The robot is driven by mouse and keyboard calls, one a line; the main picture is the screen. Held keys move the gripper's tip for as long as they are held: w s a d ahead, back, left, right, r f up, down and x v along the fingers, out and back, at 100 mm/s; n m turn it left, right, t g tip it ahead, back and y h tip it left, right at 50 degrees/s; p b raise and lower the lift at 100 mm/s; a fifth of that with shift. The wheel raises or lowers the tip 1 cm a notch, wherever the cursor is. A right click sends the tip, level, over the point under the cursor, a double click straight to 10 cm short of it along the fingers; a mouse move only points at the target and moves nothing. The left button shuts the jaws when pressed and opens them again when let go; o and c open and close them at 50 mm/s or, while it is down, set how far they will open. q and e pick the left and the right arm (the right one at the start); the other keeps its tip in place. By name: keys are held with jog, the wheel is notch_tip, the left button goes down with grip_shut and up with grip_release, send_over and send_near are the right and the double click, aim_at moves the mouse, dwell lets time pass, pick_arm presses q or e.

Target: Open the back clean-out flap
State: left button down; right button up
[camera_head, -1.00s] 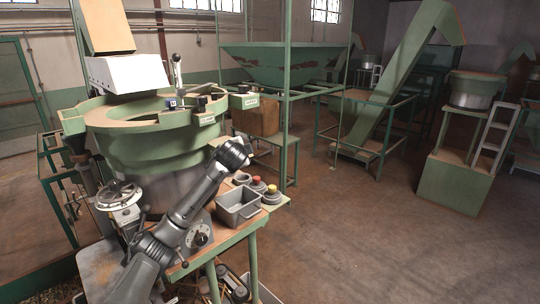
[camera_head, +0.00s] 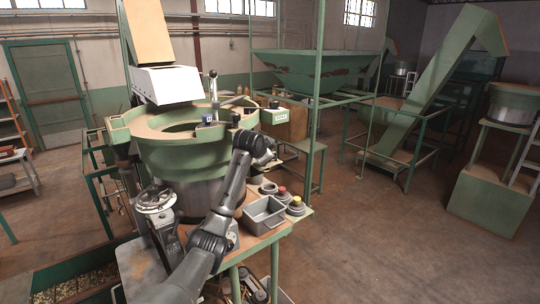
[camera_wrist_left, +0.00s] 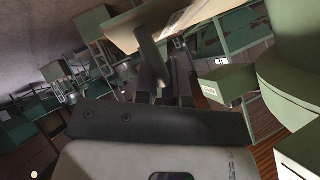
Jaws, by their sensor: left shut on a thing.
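The green feeder bowl (camera_head: 178,160) stands at the left of the middle in the head view. A green box with a white label (camera_head: 275,118) is at its right rim. I cannot tell for sure which part is the back clean-out flap. My left arm reaches up past the bowl's near right side. Its gripper (camera_head: 262,158) is below the labelled box, with its fingertips hidden. In the left wrist view the gripper (camera_wrist_left: 170,75) is shut on a part beneath a tan panel (camera_wrist_left: 145,25); the grip itself is unclear. My right gripper is not in view.
A handwheel (camera_head: 155,198) is on the left. A green hopper (camera_head: 315,70) and an inclined conveyor (camera_head: 425,95) stand behind. The floor at right is clear.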

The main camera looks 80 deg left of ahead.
pick_arm(q)
jog(key=shift+a+f, duration=0.1)
jog(key=shift+f, duration=0.05)
jog(key=c, duration=1.5)
grip_release()
jog(key=shift+s, duration=0.1)
jog(key=b+v, duration=0.5)
jog(key=v, duration=0.9)
jog(key=shift+f, duration=0.1)
